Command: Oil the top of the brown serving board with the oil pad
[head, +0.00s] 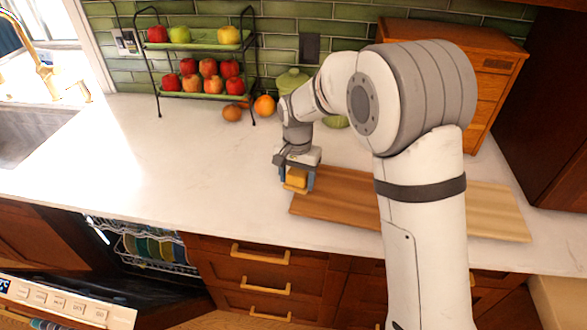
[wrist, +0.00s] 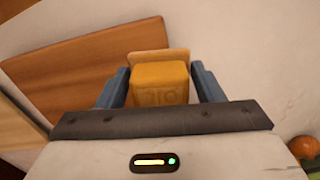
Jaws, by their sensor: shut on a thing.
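The oil pad (head: 296,177) is a yellow-orange block with a paler base. My gripper (head: 297,184) is shut on it, with a blue finger on either side. The board (wrist: 75,78) also shows in the wrist view, partly behind the pad. I cannot tell whether the pad touches it. My arm hides part of the board.
A lighter wooden board (head: 497,208) lies right of the brown one. A two-tier fruit rack (head: 205,95), an orange (head: 264,106) and a green pot (head: 291,80) stand behind. A wooden drawer box (head: 493,75) is at back right. The left counter is clear; the dishwasher (head: 65,300) is open below.

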